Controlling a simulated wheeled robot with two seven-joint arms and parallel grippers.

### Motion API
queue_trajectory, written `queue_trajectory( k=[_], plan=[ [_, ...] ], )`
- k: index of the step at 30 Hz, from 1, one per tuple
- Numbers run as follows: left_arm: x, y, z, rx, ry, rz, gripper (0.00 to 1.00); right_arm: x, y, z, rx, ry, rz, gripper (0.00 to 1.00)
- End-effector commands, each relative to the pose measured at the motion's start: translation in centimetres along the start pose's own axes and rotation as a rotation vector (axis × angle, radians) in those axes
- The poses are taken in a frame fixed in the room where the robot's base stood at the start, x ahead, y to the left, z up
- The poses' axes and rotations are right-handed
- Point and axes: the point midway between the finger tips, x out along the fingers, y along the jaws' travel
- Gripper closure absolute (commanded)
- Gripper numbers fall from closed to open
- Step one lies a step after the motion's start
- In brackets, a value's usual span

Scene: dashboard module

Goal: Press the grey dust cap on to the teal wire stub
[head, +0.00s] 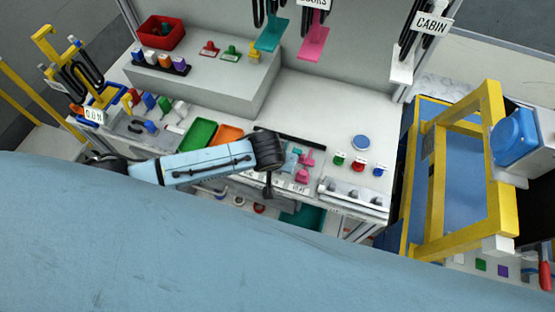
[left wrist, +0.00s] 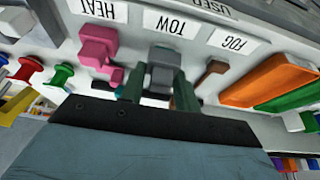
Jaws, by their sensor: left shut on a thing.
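My left gripper (left wrist: 160,85) is shut on the grey dust cap (left wrist: 163,68), which sits between its two dark green fingers. The cap is right by the panel under the TOW label (left wrist: 170,22), between a pink connector (left wrist: 98,45) under HEAT and a brown stub (left wrist: 213,70) under FOG. Only slivers of teal show near the fingers, so I cannot tell whether the cap touches the teal wire stub or is seated on it. In the head view my left gripper (head: 268,188) is over the panel's front, and the cap is hidden there. My right gripper is not in view.
An orange tray (left wrist: 268,80) and green tray (head: 198,135) lie left of the gripper in the head view. Red and green knobs (left wrist: 62,75) stand beyond the pink connector. A blue disc (head: 361,142) lies at the right. A yellow frame (head: 430,180) stands farther right.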

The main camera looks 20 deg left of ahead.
Motion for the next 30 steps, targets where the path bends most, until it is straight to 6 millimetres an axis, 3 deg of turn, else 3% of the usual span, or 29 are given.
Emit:
queue_trajectory(
  k=[13,14,19,30],
  plan=[
    [1.13,0.02,0.47,0.0,0.0,0.0,0.96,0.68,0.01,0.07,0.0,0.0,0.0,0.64],
    [1.09,0.02,0.45,0.0,0.0,0.0,0.66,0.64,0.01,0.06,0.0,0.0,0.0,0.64],
    [1.04,0.01,0.42,0.0,0.0,0.0,0.44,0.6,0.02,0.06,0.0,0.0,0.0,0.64],
    [0.53,0.01,0.41,0.0,0.0,0.001,0.43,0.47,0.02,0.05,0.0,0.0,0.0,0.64]
  ],
)
